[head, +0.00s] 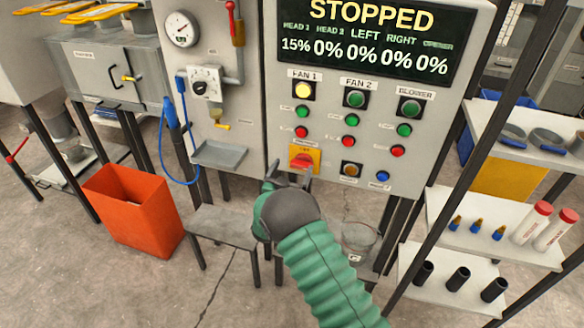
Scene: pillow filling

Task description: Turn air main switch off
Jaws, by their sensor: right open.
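A control panel (400,180) with a dark display reading STOPPED stands in the middle. A red rotary switch (303,161) on a yellow plate sits at its lower left. Its small label is too blurred to read, so I cannot tell whether it is the air main switch. My right gripper (289,174) comes up from below on a green sleeved arm. Its fingers are open and empty, just below and left of the red switch. I cannot tell whether they touch the panel. My left gripper is not in view.
Lit and unlit buttons cover the panel around a yellow lamp (303,90). To the left are a gauge (182,29), a box with a black knob (205,87) and a small tray (219,153). An orange bin (134,211), a low bench (225,226) and shelves (489,228) stand nearby.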

